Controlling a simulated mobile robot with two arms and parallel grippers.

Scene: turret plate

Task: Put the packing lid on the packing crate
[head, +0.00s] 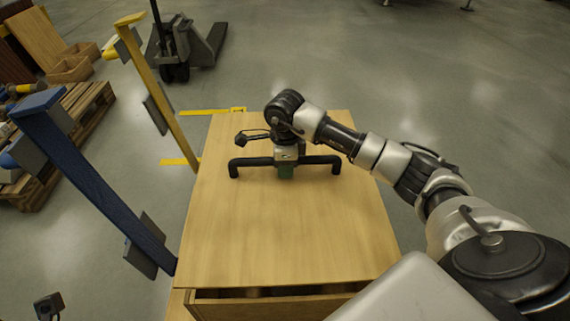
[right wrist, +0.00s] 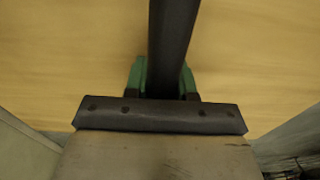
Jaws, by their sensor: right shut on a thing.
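The packing lid (head: 285,235) is a broad light-wood board with a black bar handle (head: 322,160) on top. My right gripper (head: 286,172) is shut on the middle of this handle. In the right wrist view the green fingertips (right wrist: 164,80) sit on both sides of the dark handle bar (right wrist: 172,40), above the wood of the lid. The packing crate (head: 275,309) is mostly hidden under the lid. Its near wall shows below the lid's near edge, with a dark gap between them. I cannot tell whether the lid touches the crate elsewhere. My left gripper is not seen.
A yellow post (head: 160,90) and a dark blue post (head: 75,165) with grey plates stand left of the lid. A pallet jack (head: 188,45) and a wooden pallet (head: 75,125) are farther back left. Yellow floor marks lie beside the lid. The floor to the right is open.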

